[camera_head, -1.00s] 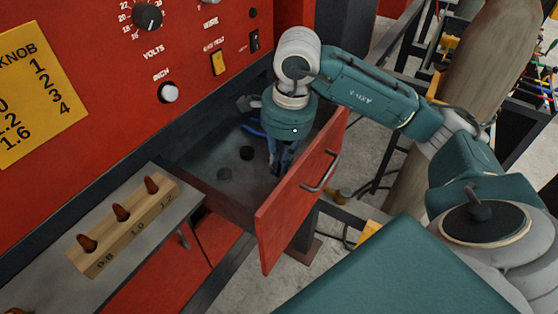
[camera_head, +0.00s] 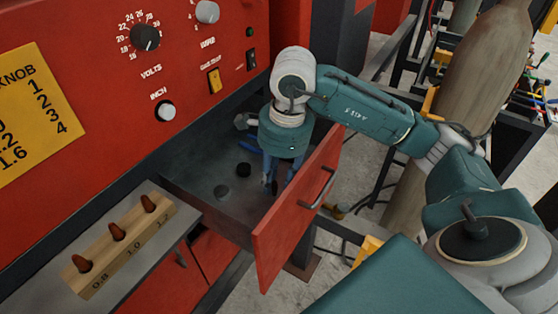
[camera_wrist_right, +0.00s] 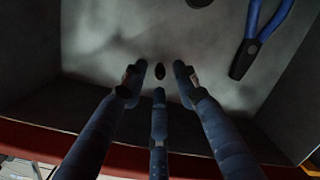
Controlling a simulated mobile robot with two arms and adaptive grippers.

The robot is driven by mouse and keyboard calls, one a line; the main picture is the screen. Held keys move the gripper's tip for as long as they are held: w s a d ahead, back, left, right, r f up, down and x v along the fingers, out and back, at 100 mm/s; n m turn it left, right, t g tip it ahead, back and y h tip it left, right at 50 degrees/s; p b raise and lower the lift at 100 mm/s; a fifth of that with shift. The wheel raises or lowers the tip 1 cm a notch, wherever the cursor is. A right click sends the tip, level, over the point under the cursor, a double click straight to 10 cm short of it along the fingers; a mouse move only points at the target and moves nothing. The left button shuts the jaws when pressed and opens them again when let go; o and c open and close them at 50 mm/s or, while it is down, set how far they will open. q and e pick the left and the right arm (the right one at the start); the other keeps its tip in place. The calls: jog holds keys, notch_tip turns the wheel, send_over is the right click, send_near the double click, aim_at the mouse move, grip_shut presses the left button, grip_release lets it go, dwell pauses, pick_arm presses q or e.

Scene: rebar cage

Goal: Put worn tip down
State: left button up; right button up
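My right gripper (camera_head: 272,184) points down inside the open red drawer (camera_head: 300,215). In the right wrist view its three blue fingers (camera_wrist_right: 159,86) are spread, with clear gaps between the tips. My left gripper is not in view.
Dark round pieces (camera_head: 243,170) and blue-handled pliers (camera_head: 248,146) lie in the drawer; the pliers also show in the right wrist view (camera_wrist_right: 258,40). A wooden block (camera_head: 120,248) with three copper-coloured tips stands on the ledge at left. The red control panel (camera_head: 190,40) rises behind.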

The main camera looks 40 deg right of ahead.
notch_tip(320, 180, up, 11)
jog(key=s, duration=0.1)
jog(key=shift+d+r, duration=0.2)
jog(key=shift+d, duration=0.1)
jog(key=shift+s, duration=0.15)
dwell(0.4)
